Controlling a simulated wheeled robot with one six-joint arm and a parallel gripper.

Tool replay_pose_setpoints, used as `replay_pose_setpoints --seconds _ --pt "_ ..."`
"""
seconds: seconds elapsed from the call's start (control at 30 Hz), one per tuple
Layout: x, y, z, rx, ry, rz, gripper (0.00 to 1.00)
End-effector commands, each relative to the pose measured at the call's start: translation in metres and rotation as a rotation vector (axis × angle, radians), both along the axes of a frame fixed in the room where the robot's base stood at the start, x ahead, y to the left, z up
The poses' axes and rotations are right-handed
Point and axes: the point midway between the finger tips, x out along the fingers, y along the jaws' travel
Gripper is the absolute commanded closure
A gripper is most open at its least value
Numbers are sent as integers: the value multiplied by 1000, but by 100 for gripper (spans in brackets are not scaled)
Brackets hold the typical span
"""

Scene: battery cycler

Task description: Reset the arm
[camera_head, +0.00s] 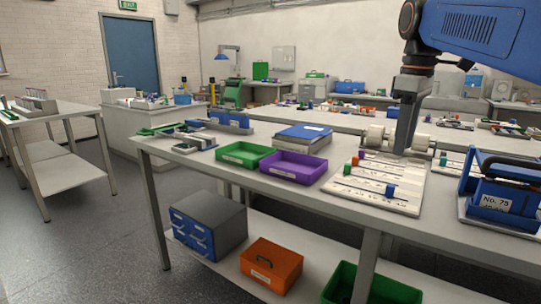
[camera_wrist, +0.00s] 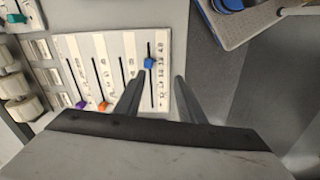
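My arm (camera_head: 470,30), blue with a dark wrist, reaches in from the upper right in the head view. My gripper (camera_head: 403,150) points down above the back part of a white slider board (camera_head: 405,200) on the workbench. In the wrist view the two dark fingers of my gripper (camera_wrist: 160,85) stand apart with nothing between them. Beyond them in that view lies the board (camera_wrist: 98,45) with dark slots and blue (camera_wrist: 149,63), orange (camera_wrist: 102,106) and purple (camera_wrist: 81,104) knobs. The fingers look apart from the knobs; their height above the board is hard to tell.
A blue device (camera_head: 497,195) labelled No. 75 stands right of the board. Pale rollers (camera_head: 376,136) stand behind it. A purple tray (camera_head: 293,167) and a green tray (camera_head: 245,155) lie to the left. An orange box (camera_head: 271,265) is on the lower shelf. Floor is open at left.

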Motion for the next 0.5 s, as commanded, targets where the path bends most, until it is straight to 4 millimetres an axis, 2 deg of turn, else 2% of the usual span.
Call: replay_pose_setpoints --seconds 0.03,0.27,0.5 --pt "-14 3 -12 2 -16 -35 64" --pt "-64 14 -75 24 -101 -223 64" --pt "-117 24 -150 68 -186 -415 64"
